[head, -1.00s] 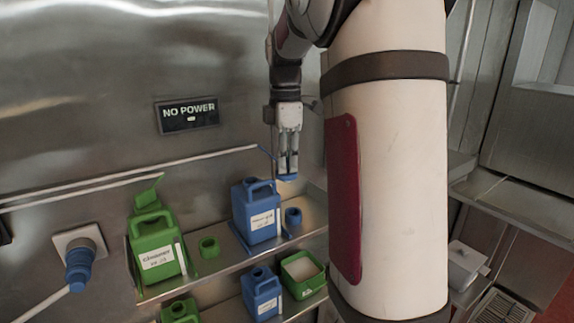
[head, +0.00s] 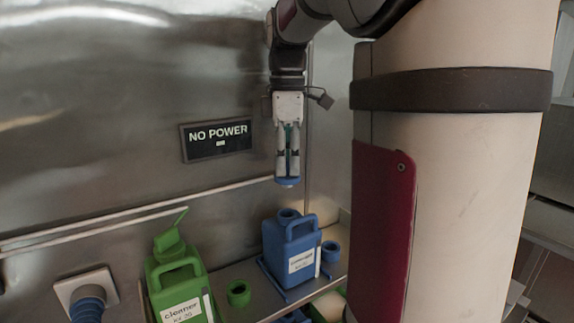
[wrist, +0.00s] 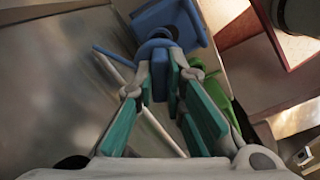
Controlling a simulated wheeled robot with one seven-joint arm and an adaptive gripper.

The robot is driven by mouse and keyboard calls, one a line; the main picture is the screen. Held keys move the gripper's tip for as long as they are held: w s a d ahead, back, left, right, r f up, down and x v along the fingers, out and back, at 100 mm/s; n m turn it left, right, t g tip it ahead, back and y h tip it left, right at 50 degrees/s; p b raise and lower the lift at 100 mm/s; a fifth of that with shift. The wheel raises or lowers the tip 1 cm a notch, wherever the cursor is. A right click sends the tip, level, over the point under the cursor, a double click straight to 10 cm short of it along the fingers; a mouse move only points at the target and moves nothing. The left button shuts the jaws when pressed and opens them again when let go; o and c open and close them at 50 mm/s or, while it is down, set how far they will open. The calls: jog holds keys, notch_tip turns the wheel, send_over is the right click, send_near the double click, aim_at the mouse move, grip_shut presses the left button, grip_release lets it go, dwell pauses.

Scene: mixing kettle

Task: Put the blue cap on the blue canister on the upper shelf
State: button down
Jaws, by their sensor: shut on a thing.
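My gripper (head: 288,175) is shut on the blue cap (head: 287,182), which sits at its fingertips. The blue canister (head: 302,245) stands upright on the upper shelf (head: 265,305), its round neck uncovered. In the head view the cap hangs above that neck, apart from it. In the wrist view the teal-padded fingers (wrist: 160,80) point at the blue cap (wrist: 155,47), with the blue canister (wrist: 190,22) beyond it. The exact alignment of cap and neck is hard to tell.
A green cleaner canister (head: 178,285) stands to the left on the shelf. A green ring (head: 238,293) and a blue ring (head: 330,252) lie near the canisters. A NO POWER sign (head: 217,141) and a blue plug (head: 88,303) are on the wall. A rail (head: 150,211) runs behind.

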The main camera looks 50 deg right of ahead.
aim_at(287, 186)
jog(key=shift+w+f+b, duration=0.2)
jog(key=shift+f+b, duration=0.95)
jog(key=shift+b, duration=0.05)
notch_tip(287, 186, down, 3)
jog(key=b, duration=0.3)
jog(key=shift+f, duration=0.1)
jog(key=shift+s, duration=0.1)
jog(key=shift+s, duration=0.1)
jog(key=shift+f+p, duration=0.2)
jog(key=shift+p, duration=0.2)
jog(key=shift+p, duration=0.45)
jog(key=shift+f, duration=0.2)
jog(key=shift+f, duration=0.65)
jog(key=shift+f+p, duration=0.15)
jog(key=shift+p, duration=0.15)
